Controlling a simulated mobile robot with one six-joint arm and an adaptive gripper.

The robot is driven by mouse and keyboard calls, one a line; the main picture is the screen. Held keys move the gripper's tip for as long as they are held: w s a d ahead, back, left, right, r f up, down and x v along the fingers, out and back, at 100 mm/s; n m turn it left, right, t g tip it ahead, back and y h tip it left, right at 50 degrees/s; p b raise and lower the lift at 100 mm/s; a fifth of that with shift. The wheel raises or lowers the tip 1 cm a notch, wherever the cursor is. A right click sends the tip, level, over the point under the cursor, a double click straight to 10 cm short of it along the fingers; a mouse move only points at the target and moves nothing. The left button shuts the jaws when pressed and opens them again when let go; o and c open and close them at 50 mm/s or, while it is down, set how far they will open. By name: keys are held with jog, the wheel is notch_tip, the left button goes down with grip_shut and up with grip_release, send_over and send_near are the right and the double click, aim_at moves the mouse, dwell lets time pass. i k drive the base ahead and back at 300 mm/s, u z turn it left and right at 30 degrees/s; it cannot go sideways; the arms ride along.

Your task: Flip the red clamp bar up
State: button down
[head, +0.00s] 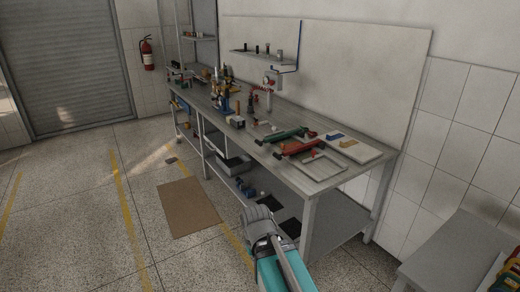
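A red bar-like tool (299,148) with dark ends lies near the right end of the grey workbench (236,128); it looks like the red clamp bar, but it is too small to be sure. It appears to lie low, near the bench top. A green bar-like tool (285,134) lies just behind it. My arm rises from the bottom of the view, in front of the bench and apart from the red bar. I cannot make out any gripper fingers.
A pale rectangular frame (311,177) and a light board (366,155) lie right of the red bar. Several tools and bottles crowd the bench's far left. A brown mat (188,207) lies on the floor. A grey table (452,250) stands at lower right. The floor at left is clear.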

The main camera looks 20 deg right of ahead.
aim_at(297, 151)
jog(key=z, duration=0.05)
jog(key=i, duration=1.3)
jog(key=z, duration=0.1)
